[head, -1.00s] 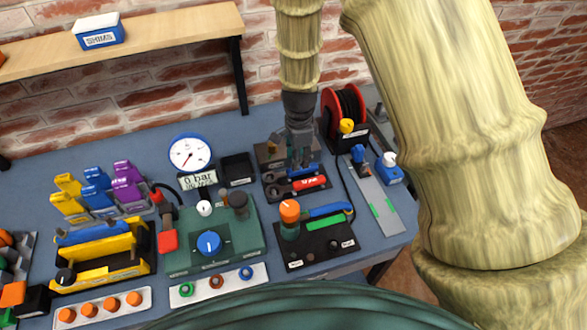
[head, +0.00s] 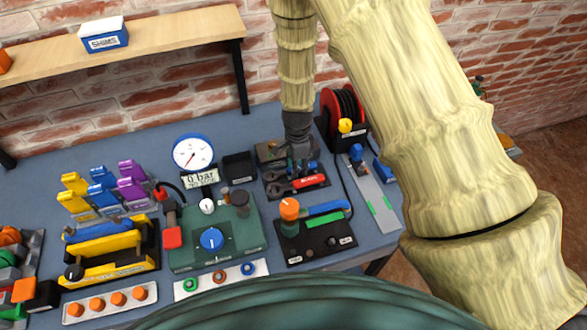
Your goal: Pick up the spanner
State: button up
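A spanner with a grey jaw and a red labelled handle (head: 309,181) lies on a dark tray (head: 322,191) right of the bench's middle. A small blue piece (head: 313,168) shows just behind it, partly covered by my gripper. My gripper (head: 303,164) points down over the back of this tray, behind the red handle. Its fingers are small and dark against the tray. I cannot tell whether they are open or touch anything.
A black box (head: 238,166) stands left of the tray and a red hose reel (head: 343,109) behind it at right. A green pump unit (head: 240,232) and a black panel with an orange-topped valve (head: 318,247) are in front.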

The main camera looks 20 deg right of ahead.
jog(key=shift+s+r, duration=0.15)
jog(key=shift+s, duration=0.05)
jog(key=shift+w, duration=0.15)
jog(key=c, duration=0.4)
grip_shut()
